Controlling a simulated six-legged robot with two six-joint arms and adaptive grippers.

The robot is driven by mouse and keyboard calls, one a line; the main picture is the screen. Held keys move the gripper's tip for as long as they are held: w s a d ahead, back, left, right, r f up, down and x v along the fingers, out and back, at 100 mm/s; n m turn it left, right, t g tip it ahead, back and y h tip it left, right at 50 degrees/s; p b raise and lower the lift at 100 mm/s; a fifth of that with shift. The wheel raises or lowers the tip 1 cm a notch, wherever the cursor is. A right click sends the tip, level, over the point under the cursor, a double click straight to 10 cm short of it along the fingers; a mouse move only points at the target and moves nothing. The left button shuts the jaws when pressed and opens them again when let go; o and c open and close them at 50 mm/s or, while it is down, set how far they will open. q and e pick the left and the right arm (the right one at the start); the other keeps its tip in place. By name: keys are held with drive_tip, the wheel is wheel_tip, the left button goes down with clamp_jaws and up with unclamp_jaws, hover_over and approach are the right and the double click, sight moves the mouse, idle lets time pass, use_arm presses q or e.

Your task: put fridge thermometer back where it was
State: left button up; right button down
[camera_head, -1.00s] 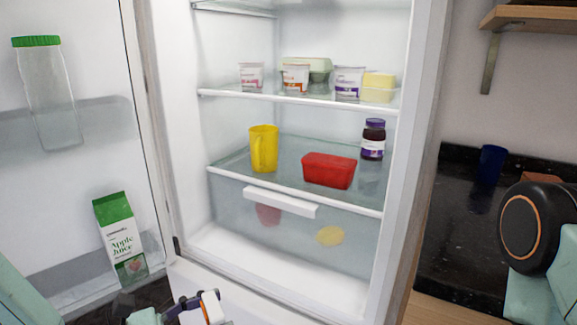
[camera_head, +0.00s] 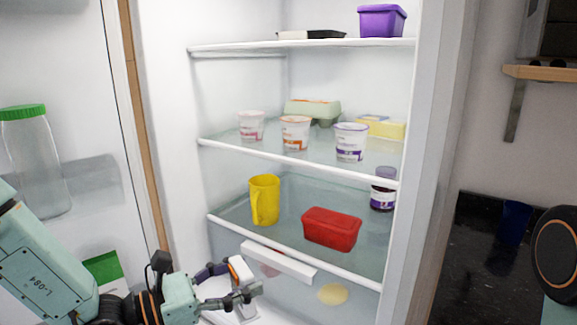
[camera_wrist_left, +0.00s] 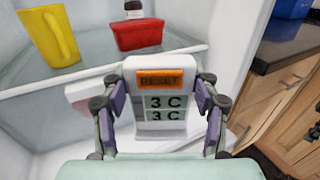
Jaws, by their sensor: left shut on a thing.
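The fridge thermometer (camera_wrist_left: 160,97) is a white unit with an orange RESET label and two readouts showing 3 C. My left gripper (camera_wrist_left: 161,110) is shut on it, one finger on each side. In the head view the thermometer (camera_head: 240,272) shows partly between the fingers of the left gripper (camera_head: 232,288), in front of the open fridge, low by the drawer. The fridge has glass shelves; the lower one (camera_head: 285,208) holds a yellow pitcher (camera_head: 264,200), a red container (camera_head: 331,228) and a dark jar (camera_head: 383,190). My right gripper is out of view.
The middle shelf (camera_head: 330,165) holds yogurt cups (camera_head: 351,142), an egg carton (camera_head: 313,110) and a yellow block. A purple tub (camera_head: 382,21) stands on the top shelf. The open door (camera_head: 60,80) is on the left, a dark counter (camera_head: 485,235) on the right.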

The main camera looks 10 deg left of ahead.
use_arm(q)
drive_tip(key=w+a+r+n+t+y+p, duration=0.15)
drive_tip(key=r+p, duration=0.65)
drive_tip(key=r, duration=0.8)
drive_tip(key=w+a+r+n+t+y+p, duration=0.1)
drive_tip(key=w+r+n+y+p, duration=0.15)
drive_tip(key=r+p, duration=0.95)
drive_tip(key=w+a+r+n+t+y+p, duration=0.15)
drive_tip(key=r+p, duration=0.25)
drive_tip(key=r, duration=1.6)
drive_tip(key=shift+m+y, duration=0.25)
drive_tip(key=shift+y, duration=0.2)
drive_tip(key=b+x, duration=0.4)
drive_tip(key=x, duration=0.1)
drive_tip(key=b+x, duration=0.4)
drive_tip(key=r+b+x, duration=0.1)
drive_tip(key=b+x, duration=0.3)
drive_tip(key=x, duration=0.1)
drive_tip(key=shift+w+d+b, duration=0.1)
drive_tip(key=shift+w+b, duration=0.25)
drive_tip(key=shift+w+d+f, duration=0.15)
drive_tip(key=shift+w+d, duration=0.05)
drive_tip(key=shift+w, duration=0.45)
drive_tip(key=p+x, duration=0.1)
drive_tip(key=x, duration=0.2)
drive_tip(key=shift+r+p, duration=0.2)
drive_tip(key=shift+p, duration=0.15)
drive_tip(key=shift+f, duration=0.6)
drive_tip(key=shift+w+f, duration=0.15)
drive_tip(key=shift+f, duration=0.15)
